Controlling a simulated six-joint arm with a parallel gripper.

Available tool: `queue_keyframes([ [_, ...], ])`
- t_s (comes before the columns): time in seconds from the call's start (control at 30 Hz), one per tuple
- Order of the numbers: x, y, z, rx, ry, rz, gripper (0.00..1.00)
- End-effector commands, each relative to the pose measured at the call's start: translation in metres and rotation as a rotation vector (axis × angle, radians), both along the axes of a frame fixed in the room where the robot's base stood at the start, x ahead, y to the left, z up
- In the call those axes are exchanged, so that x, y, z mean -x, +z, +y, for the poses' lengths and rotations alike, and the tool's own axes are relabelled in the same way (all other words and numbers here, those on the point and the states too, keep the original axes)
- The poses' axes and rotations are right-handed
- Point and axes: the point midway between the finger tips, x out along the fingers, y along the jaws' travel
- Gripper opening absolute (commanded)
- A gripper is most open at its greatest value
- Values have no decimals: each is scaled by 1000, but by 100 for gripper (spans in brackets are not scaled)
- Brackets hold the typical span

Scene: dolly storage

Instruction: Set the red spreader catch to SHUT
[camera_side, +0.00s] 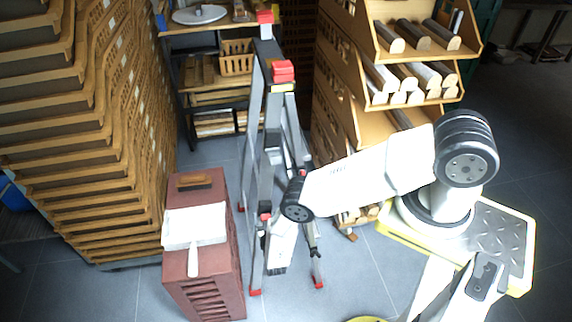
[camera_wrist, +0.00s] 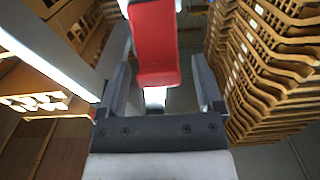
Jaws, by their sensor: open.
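A red piece (camera_wrist: 155,45), which looks like the spreader catch, fills the upper middle of the wrist view. It hangs between and beyond the two dark fingers of my gripper (camera_wrist: 161,65). The gripper is open, with a visible gap on either side of the red piece. The grey stepladder (camera_side: 270,130) stands upright in the side view with red caps and feet. In that view my wrist is low at the ladder, and its rails partly hide my gripper. I cannot tell the catch's setting.
A reddish-brown louvred cabinet (camera_side: 205,270) with a white dustpan-like tool (camera_side: 195,228) on top stands left of the ladder. Stacked wooden frames (camera_side: 90,140) fill the far left. A wooden rack of rolls (camera_side: 400,75) stands behind my arm. Grey floor shows between.

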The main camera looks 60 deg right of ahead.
Motion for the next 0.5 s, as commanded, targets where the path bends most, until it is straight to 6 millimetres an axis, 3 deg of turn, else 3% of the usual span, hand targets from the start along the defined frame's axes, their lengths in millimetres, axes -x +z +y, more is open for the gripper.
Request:
queue_keyframes([
  [0.23,0,0,0,0,0,0,82],
  [0.5,0,0,0,0,0,0,0],
])
